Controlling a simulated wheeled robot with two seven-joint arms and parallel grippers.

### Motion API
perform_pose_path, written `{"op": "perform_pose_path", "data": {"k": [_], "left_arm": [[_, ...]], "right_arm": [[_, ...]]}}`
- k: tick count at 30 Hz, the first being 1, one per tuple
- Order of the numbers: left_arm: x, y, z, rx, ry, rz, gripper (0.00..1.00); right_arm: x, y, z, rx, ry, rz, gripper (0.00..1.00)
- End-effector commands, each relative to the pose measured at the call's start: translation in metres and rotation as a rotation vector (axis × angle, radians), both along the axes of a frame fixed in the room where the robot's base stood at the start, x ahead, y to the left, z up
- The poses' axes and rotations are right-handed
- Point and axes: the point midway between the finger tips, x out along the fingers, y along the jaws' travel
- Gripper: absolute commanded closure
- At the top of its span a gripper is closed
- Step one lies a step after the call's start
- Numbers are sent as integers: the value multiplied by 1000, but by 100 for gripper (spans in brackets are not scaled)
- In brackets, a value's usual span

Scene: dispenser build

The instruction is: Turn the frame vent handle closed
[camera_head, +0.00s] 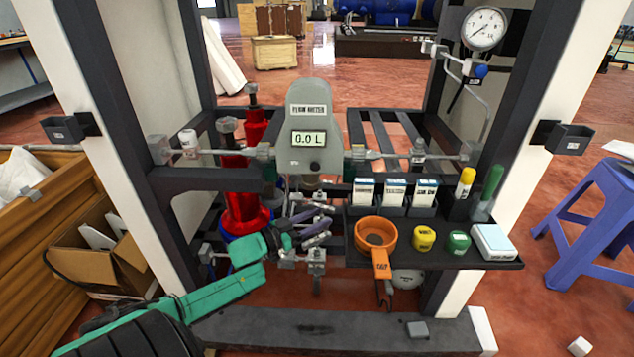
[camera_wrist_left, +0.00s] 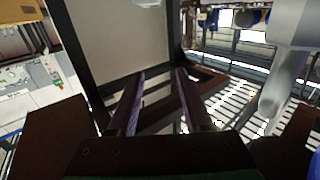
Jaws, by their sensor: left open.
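My left gripper (camera_head: 322,220) reaches in from the lower left on a green arm, below the grey flow meter (camera_head: 310,165), which reads 0.0 L. Its two purple fingers are apart, with nothing between them, and they also show in the left wrist view (camera_wrist_left: 160,78). Metal fittings (camera_head: 317,262) sit just below the fingers, and I cannot tell whether they touch. A blue-ended handle (camera_head: 481,71) is on the pipework by the gauge (camera_head: 484,29) at the upper right, far from the gripper. I cannot tell for sure which part is the frame vent handle. My right gripper is not in view.
A red cylinder (camera_head: 232,160) stands behind the gripper. Frame posts flank the space. A grey bar (camera_head: 340,330) crosses the bottom.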

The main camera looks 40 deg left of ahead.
Motion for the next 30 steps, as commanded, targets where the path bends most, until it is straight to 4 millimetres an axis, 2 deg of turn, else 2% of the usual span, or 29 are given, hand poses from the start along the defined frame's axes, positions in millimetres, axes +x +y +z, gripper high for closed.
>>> {"op": "perform_pose_path", "data": {"k": [2,3,9,14,20,27,30], "left_arm": [[0,0,13,2,-2,-1,50],[0,0,27,2,-1,0,50],[0,0,82,2,-1,-2,50],[0,0,109,1,0,0,50],[0,0,117,0,1,0,50],[0,0,116,-2,2,2,50],[-1,6,108,-43,31,41,50]], "right_arm": [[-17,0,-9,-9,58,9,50],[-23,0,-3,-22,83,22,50],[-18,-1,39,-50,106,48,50],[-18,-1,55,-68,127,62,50],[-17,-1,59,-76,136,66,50],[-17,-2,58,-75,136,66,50],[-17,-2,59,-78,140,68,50]]}}
